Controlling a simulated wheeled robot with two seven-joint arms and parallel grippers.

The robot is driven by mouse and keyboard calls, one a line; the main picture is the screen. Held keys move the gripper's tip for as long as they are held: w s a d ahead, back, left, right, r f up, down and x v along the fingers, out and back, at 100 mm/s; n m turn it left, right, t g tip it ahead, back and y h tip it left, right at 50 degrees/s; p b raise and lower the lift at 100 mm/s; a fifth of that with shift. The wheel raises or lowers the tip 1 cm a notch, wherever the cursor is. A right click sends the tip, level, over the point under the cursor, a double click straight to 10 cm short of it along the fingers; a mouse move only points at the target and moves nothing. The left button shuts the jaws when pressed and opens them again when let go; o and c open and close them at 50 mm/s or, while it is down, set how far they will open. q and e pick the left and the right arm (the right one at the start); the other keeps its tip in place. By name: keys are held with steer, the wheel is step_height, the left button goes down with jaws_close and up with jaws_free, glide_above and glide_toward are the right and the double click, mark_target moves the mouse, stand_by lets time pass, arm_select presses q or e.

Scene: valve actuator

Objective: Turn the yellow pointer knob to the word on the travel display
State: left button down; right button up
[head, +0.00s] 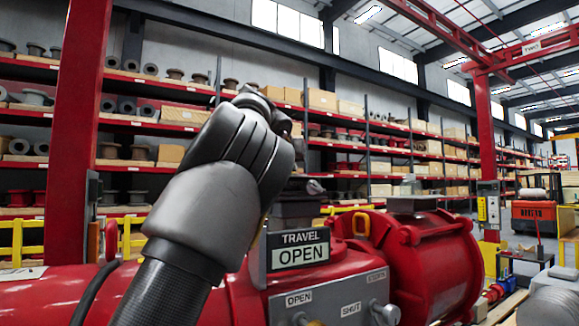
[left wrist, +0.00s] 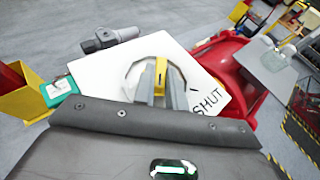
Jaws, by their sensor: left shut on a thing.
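The travel display (head: 299,251) reads OPEN in the head view, on the front of the red valve actuator (head: 430,262). In the left wrist view, the yellow pointer knob (left wrist: 160,72) stands in a pale round dial on a white plate (left wrist: 105,72). The word SHUT (left wrist: 208,102) is printed at the plate's right corner; no other word on this plate shows. My left gripper (left wrist: 162,94) is shut on the knob, one finger on either side. Exactly where the pointer aims is hard to tell. In the head view my left arm hides the knob and fingertips. My right gripper is not in view.
A grey front panel (head: 330,300) carries OPEN and SHUT labels and small knobs below the display. A grey cylindrical part (left wrist: 112,38) stands beside the plate.

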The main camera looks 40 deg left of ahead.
arm_select(q)
steer(key=shift+r, duration=0.1)
stand_by(0.4)
steer(key=c, duration=1.4)
jaws_free()
steer(key=shift+c, duration=0.2)
steer(key=shift+s, duration=0.1)
steer(key=shift+s+d, duration=0.15)
steer(key=shift+s, duration=0.05)
steer(key=b+v, duration=0.3)
steer(key=v, duration=0.7)
steer(key=shift+s, duration=0.1)
